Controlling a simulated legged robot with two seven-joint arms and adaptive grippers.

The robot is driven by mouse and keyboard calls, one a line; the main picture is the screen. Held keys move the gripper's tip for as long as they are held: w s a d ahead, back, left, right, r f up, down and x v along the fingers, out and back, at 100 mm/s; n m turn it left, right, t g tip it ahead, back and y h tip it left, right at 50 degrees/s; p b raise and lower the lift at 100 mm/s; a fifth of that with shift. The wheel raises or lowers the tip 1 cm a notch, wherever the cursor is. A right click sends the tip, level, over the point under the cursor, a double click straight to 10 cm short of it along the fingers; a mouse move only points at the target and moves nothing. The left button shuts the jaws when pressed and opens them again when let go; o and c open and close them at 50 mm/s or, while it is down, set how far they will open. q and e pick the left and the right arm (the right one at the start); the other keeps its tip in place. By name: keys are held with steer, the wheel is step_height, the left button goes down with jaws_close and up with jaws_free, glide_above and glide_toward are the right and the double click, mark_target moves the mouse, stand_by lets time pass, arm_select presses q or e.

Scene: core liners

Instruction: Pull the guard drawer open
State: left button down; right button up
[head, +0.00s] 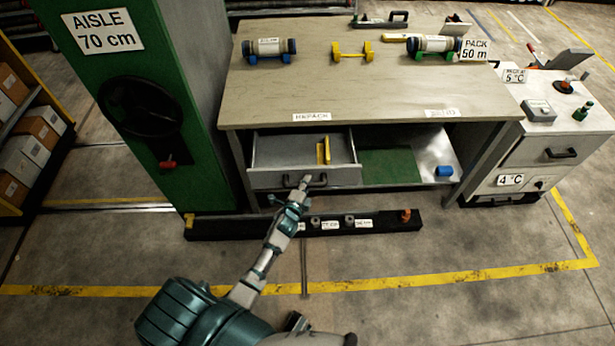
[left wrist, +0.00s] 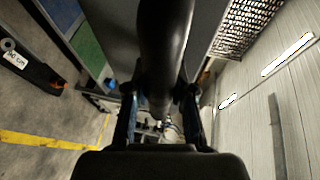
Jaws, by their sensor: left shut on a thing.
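The guard drawer (head: 270,178) is grey and sits under the left part of the workbench in the head view. It stands pulled out part of the way, and a yellow piece (head: 323,151) lies inside it. A dark bar handle (head: 318,181) is on its front. My left gripper (head: 304,183) is at that handle. In the left wrist view the dark handle bar (left wrist: 165,60) runs between the two fingers (left wrist: 160,112), which are shut on it. My right gripper does not show clearly in either view.
The workbench top (head: 370,90) carries core liners on coloured stands. A green cabinet (head: 135,100) with a black wheel stands close at left. A low black rail (head: 250,228) lies on the floor before the bench. A white cooler (head: 535,150) stands at right.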

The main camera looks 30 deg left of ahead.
arm_select(q)
steer(key=shift+s+d+r+p, duration=0.15)
steer(key=shift+s+d, duration=0.2)
steer(key=shift+s, duration=0.1)
steer(key=shift+s+d+r+p, duration=0.15)
steer(key=shift+s+d, duration=0.15)
steer(key=shift+s, duration=0.15)
steer(key=shift+s+d+f, duration=0.1)
steer(key=shift+s+d, duration=0.25)
steer(key=shift+s, duration=0.25)
steer(key=shift+s+d, duration=0.35)
steer(key=shift+s, duration=0.2)
steer(key=c, duration=1)
jaws_free()
steer(key=shift+a+f, duration=0.1)
steer(key=shift+a, duration=0.2)
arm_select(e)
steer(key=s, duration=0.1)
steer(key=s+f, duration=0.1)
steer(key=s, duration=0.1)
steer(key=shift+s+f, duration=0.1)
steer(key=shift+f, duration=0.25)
arm_select(q)
steer(key=shift+d, duration=0.1)
steer(key=v, duration=1.2)
steer(key=shift+f, duration=0.15)
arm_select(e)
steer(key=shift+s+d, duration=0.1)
